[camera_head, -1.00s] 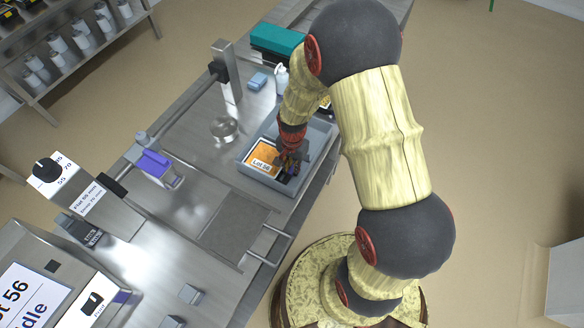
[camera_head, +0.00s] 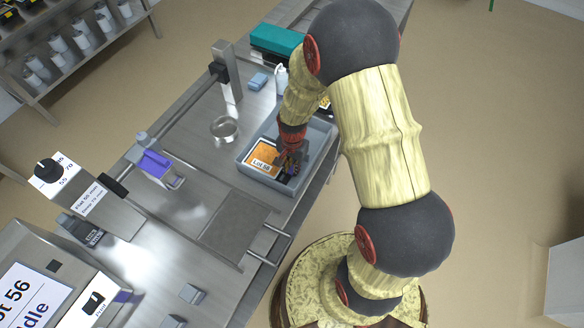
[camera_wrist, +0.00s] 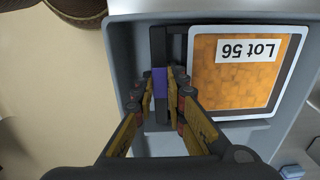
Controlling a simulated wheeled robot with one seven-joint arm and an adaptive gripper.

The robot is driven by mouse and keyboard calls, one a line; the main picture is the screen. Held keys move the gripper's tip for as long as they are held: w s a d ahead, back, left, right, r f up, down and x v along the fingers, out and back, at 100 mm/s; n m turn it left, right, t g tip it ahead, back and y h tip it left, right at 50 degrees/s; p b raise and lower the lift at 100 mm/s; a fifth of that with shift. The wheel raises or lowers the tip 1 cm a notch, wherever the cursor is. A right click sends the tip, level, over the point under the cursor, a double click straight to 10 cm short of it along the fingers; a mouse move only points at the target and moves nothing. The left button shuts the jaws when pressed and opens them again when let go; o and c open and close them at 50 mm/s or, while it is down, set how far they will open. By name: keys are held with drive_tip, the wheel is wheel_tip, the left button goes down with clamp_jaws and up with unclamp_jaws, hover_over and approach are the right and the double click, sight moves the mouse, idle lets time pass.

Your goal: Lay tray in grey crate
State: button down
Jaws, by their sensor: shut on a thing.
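In the wrist view the tray (camera_wrist: 235,80) sits to the right of my fingers, within the crate walls (camera_wrist: 125,75). My gripper (camera_head: 290,165) reaches down into the crate at the tray's right side. In the wrist view my gripper (camera_wrist: 160,85) is shut on a dark bar with a purple patch, which seems joined to the tray's side. The tray's underside and its contact with the crate floor are hidden.
A steel dish (camera_head: 224,129) and a post (camera_head: 228,80) stand left of the crate. A white bottle (camera_head: 281,80), a blue block (camera_head: 258,81) and a teal box (camera_head: 277,41) are behind it. A purple-topped device (camera_head: 155,162) stands farther left. Rail handles (camera_head: 268,248) lie in front.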

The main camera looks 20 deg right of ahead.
drive_tip(key=c, duration=1.8)
unclamp_jaws()
drive_tip(key=shift+o, duration=0.3)
drive_tip(key=c, duration=0.3)
drive_tip(key=shift+r, duration=0.15)
drive_tip(key=shift+r+p, duration=2.7)
drive_tip(key=shift+r, duration=0.7)
